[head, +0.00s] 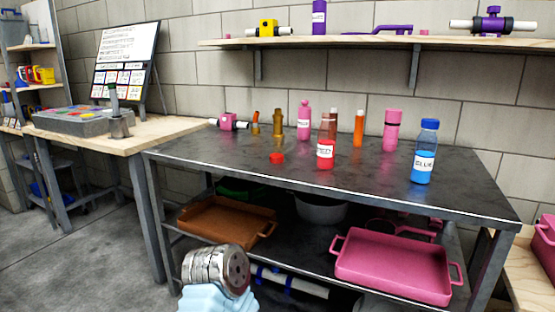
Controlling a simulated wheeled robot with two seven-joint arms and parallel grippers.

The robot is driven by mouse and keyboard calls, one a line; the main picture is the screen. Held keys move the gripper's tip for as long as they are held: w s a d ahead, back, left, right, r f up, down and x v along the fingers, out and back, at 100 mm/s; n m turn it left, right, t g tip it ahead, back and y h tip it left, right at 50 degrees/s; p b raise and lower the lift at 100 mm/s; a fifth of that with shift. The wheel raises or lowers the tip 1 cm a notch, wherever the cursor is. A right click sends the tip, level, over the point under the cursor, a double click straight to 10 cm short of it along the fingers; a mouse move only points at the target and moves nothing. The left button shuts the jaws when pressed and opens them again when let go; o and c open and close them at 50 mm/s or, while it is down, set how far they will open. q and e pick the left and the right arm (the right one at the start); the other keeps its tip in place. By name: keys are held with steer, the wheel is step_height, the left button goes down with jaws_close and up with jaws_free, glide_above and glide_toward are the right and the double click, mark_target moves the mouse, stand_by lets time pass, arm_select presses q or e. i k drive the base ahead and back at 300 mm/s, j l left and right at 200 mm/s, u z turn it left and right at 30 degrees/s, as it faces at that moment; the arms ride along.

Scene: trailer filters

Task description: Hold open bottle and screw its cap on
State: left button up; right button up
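A clear bottle (325,151) with red liquid in its lower part and a white label stands upright near the middle of the dark metal table (240,168). Its narrow neck shows no red cap, though another bottle behind overlaps its top. A small red cap (277,158) lies on the table to the left of the bottle, apart from it. Neither of my grippers can be made out in the head view. A silver, ribbed part with light blue pieces at the bottom looks like part of my own arm.
A blue-capped bottle (425,152) stands at the table's right. Pink bottles (391,130) (304,120), an orange bottle (359,128) and brown bottles stand behind. An orange tray (228,222) and a pink tray (395,265) lie on the lower shelf. The table's front left is clear.

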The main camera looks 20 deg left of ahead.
mark_target(327, 134)
steer(key=j+z, duration=0.4)
steer(key=j, duration=1.15)
